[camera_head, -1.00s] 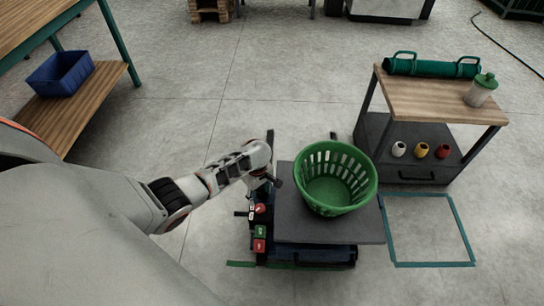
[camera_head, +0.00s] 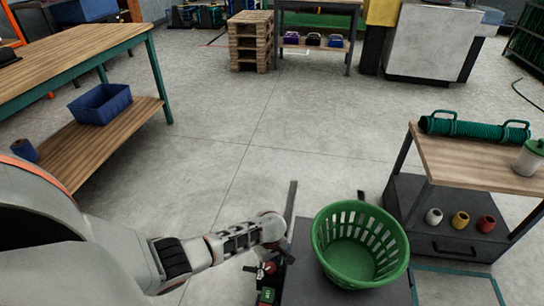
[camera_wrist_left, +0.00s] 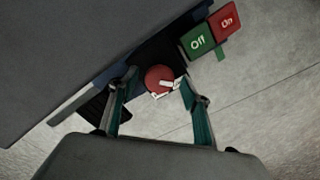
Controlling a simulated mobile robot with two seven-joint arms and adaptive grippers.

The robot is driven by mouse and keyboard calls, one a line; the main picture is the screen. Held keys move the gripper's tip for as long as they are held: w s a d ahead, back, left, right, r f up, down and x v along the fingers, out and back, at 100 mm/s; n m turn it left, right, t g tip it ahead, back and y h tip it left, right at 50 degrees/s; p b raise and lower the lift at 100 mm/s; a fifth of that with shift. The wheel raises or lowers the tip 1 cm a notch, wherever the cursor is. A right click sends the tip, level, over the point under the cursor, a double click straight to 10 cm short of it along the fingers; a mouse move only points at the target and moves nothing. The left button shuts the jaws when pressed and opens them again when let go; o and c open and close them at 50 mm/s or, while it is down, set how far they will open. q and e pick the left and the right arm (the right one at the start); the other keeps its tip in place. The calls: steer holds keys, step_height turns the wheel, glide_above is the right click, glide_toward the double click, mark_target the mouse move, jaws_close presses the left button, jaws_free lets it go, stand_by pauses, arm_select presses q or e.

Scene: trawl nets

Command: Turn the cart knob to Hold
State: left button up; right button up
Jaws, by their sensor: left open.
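The cart (camera_head: 300,285) stands at the lower middle of the head view, with a dark flat top. Its red round knob (camera_wrist_left: 158,77) shows in the left wrist view, with a white pointer mark on it. A green "Off" block (camera_wrist_left: 197,41) and a red "On" block (camera_wrist_left: 226,22) sit beside it. No Hold label is readable. My left gripper (camera_wrist_left: 157,84) is open, its teal-lined fingers on either side of the knob; contact cannot be told. In the head view my left wrist (camera_head: 268,228) is over the cart's left edge. My right gripper is out of view.
A green basket (camera_head: 360,244) stands on the cart top. A wooden-topped trolley (camera_head: 465,165) with a bottle and small cups is at right. A workbench (camera_head: 95,42) with a blue bin (camera_head: 101,104) is at left. Open floor lies between them.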

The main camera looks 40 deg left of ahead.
arm_select(q)
steer(key=c, duration=1.1)
steer(key=shift+r, duration=0.1)
